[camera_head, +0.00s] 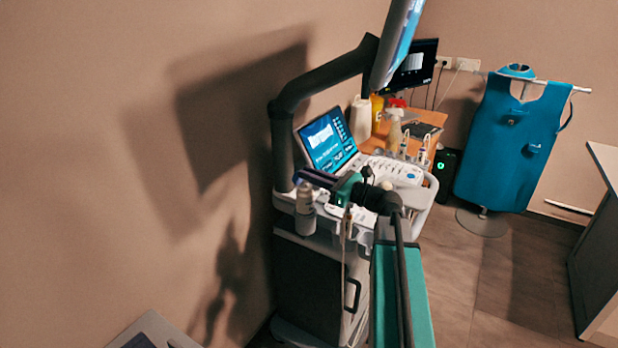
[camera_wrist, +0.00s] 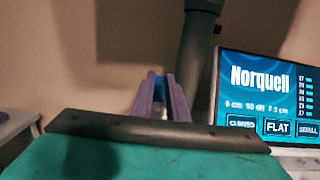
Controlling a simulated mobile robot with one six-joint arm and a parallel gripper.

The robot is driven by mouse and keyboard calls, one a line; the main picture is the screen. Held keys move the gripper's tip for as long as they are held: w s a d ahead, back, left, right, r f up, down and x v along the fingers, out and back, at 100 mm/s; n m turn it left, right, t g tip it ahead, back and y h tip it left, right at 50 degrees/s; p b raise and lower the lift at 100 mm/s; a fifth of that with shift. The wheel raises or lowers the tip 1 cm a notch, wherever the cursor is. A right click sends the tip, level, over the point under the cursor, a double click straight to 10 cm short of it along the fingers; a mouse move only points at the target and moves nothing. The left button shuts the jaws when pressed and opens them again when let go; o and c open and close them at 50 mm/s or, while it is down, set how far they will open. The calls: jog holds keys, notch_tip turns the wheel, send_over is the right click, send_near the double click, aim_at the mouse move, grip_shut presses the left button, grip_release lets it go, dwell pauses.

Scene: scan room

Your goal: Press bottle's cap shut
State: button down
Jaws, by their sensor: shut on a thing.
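A pale bottle (camera_head: 304,198) stands upright in a round holder on the left side of the ultrasound cart. My gripper (camera_head: 304,177) reaches in from the right, with its purple fingers at the bottle's top. In the wrist view my gripper (camera_wrist: 160,82) is shut with a small blue piece, which looks like the bottle's cap (camera_wrist: 160,80), between the fingers. A little white shows below it. The fingers hide most of the bottle's top, so I cannot tell whether the cap is fully down.
The cart's screen (camera_head: 326,140) and its dark monitor arm (camera_head: 282,140) stand close to the bottle. A control panel (camera_head: 395,170) lies behind my wrist. A wooden desk (camera_head: 432,118) with bottles and a blue apron (camera_head: 512,140) are farther back. The wall is close on the left.

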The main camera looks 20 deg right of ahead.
jog(key=c, duration=1.7)
grip_release()
jog(key=shift+s+d, duration=0.1)
jog(key=b+v, duration=0.1)
jog(key=v, duration=1.2)
jog(key=shift+s+d+b, duration=0.25)
jog(key=shift+b, duration=0.05)
jog(key=shift+c, duration=0.3)
